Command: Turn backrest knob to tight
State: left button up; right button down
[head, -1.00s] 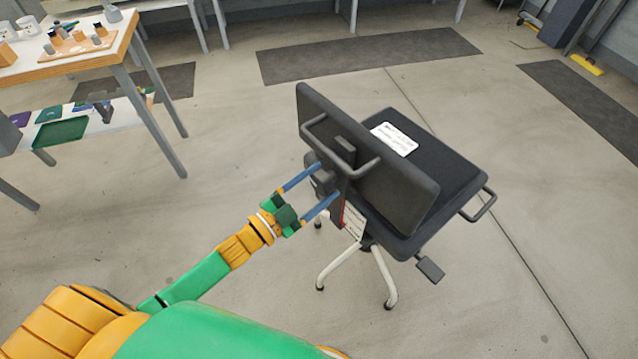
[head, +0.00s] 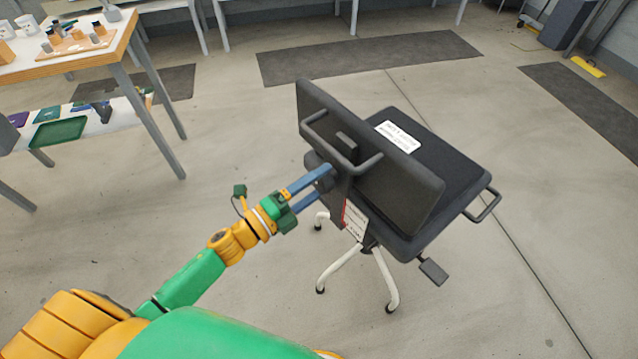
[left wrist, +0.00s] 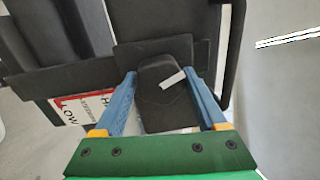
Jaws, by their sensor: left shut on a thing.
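The dark office chair stands in the middle of the head view, its backrest (head: 365,165) turned towards me. The backrest knob (left wrist: 163,92) is a dark block with a white mark line in the left wrist view. The line slants up to the right. My left gripper (head: 322,178) has its blue fingers on both sides of the knob, shut on it; the fingers also show in the left wrist view (left wrist: 165,95). In the head view the fingers partly hide the knob. A red and white label (left wrist: 85,108) with partly readable letters, including "LOW", sits beside the knob. My right gripper is not in view.
A handle bar (head: 340,150) sticks out of the backrest just above my left fingers. A grey lever paddle (head: 433,271) hangs under the seat. A workbench (head: 90,62) stands at the upper left. The floor around the chair is clear.

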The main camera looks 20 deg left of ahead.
aim_at(317, 185)
pick_arm(q)
jog(key=m+b, duration=0.1)
jog(key=m, duration=0.4)
jog(key=shift+h, duration=0.3)
dwell(0.4)
jog(key=o, duration=1.3)
jog(key=b+v, duration=0.1)
jog(key=v, duration=0.5)
jog(key=shift+s+a+b, duration=0.1)
jog(key=shift+s+b, duration=0.05)
jog(key=shift+b, duration=0.15)
jog(key=shift+s+a+r, duration=0.1)
jog(key=shift+s+a, duration=0.2)
jog(key=shift+s, duration=0.05)
